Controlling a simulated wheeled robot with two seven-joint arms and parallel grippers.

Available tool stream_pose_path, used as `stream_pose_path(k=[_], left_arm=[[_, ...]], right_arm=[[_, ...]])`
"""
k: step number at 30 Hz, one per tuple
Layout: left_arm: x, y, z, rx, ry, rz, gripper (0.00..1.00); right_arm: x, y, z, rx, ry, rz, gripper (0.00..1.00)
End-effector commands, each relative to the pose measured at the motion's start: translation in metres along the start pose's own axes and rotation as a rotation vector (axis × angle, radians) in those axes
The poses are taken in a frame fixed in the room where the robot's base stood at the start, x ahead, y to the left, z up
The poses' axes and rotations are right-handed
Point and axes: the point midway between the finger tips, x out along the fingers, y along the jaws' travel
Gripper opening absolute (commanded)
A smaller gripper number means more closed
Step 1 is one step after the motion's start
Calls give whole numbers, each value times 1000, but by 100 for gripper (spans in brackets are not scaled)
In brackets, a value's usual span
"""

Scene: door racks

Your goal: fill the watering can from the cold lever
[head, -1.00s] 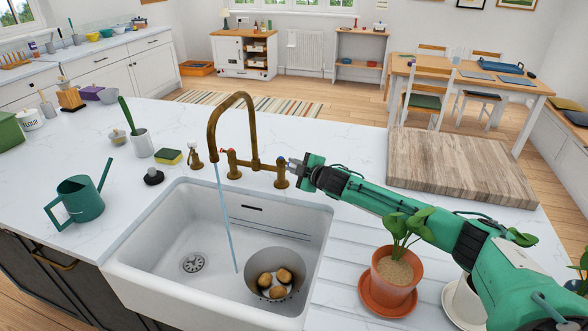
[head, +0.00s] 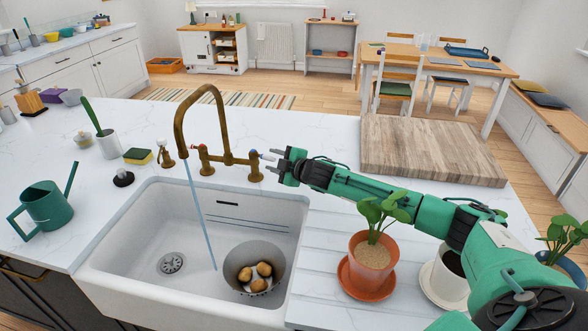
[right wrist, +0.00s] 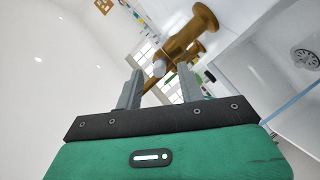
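The green watering can (head: 46,208) stands upright on the counter left of the sink, its spout slanting up to the right. The brass tap (head: 181,115) has a red-marked lever (head: 196,147) at left and a blue-marked cold lever (head: 262,155) with a pale tip at right. A stream of water (head: 202,225) falls from the spout into the sink. My right gripper (head: 273,163) is just right of the cold lever. In the right wrist view its fingers (right wrist: 159,88) are apart, with the pale lever tip (right wrist: 160,68) showing between or just beyond them. My left gripper is out of view.
The white sink (head: 130,235) holds a metal colander (head: 235,275) with several potatoes. A sponge (head: 138,156), a black stopper (head: 123,179) and a brush holder (head: 108,144) stand left of the tap. A potted plant (head: 373,252) and a wooden board (head: 430,150) lie near my right arm.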

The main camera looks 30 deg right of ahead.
Motion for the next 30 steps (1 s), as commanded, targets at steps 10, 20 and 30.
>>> stream_pose_path(k=[10, 20, 30], left_arm=[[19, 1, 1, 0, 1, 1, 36], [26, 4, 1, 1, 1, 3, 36], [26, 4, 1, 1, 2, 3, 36]], right_arm=[[-64, -3, 2, -4, -1, -2, 39], [-98, -1, 0, -1, 0, -1, 39], [-100, 0, 0, -1, 0, 0, 37]])
